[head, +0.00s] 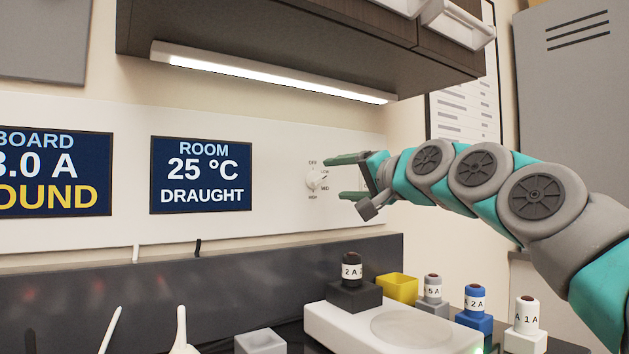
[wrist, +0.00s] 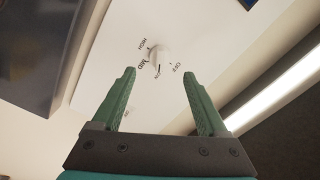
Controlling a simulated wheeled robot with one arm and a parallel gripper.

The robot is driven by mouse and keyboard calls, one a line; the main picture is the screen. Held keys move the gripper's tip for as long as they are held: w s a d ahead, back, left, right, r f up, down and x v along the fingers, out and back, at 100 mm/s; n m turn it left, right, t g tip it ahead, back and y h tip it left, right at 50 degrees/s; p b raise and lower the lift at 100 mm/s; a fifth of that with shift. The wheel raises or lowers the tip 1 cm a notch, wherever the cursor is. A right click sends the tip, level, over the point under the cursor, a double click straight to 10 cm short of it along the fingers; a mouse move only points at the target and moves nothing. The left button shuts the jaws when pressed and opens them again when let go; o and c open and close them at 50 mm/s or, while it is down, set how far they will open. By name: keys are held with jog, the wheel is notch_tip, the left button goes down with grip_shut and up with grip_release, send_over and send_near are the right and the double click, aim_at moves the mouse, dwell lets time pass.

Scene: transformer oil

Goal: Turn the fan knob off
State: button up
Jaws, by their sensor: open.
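The white fan knob (head: 314,180) is on the pale wall panel, ringed by the labels OFF, LOW, MID and HIGH. It also shows in the wrist view (wrist: 161,57), beyond the fingertips and roughly centred between them. A dark mark on it seems to face LOW, but it is small. My gripper (head: 334,178) is open and empty, reaching in from the right. In the wrist view its green fingers (wrist: 159,73) are spread apart, short of the knob, with neither seen touching it.
A screen (head: 201,174) left of the knob reads ROOM 25 °C DRAUGHT. A cabinet with a lit lamp (head: 270,78) hangs above.

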aim_at(321, 180)
jog(key=p+x, duration=0.1)
jog(key=x, duration=0.5)
jog(key=shift+w+a, duration=0.2)
jog(key=shift+w, duration=0.05)
grip_shut()
dwell(0.4)
